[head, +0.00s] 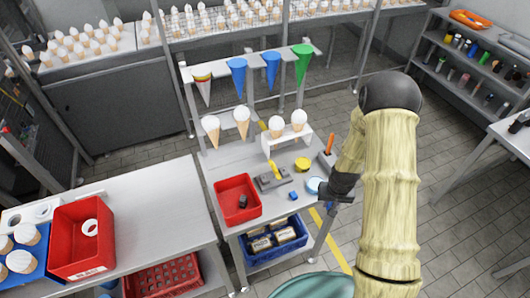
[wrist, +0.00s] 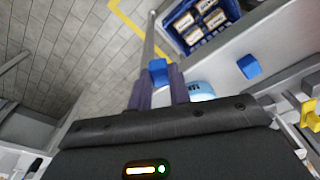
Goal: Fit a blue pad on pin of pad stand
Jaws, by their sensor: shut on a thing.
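My gripper (head: 326,197) is at the front right edge of the work table. In the wrist view its two purple-grey fingers (wrist: 158,84) are shut on a small blue pad (wrist: 158,70), which sticks out between their tips. A second blue pad (wrist: 248,66) lies loose on the grey table top; it also shows in the head view (head: 293,195), left of my gripper. A grey fixture with a yellow handle (head: 272,178) stands left of the gripper; it may be the pad stand, but I cannot make out its pin. The held pad is not clear in the head view.
A light blue and white round container (head: 315,185) stands close beside my gripper. A red bin (head: 237,198), a yellow round thing (head: 302,164) and a white cone rack (head: 287,141) share the table. A blue crate (head: 275,241) sits below.

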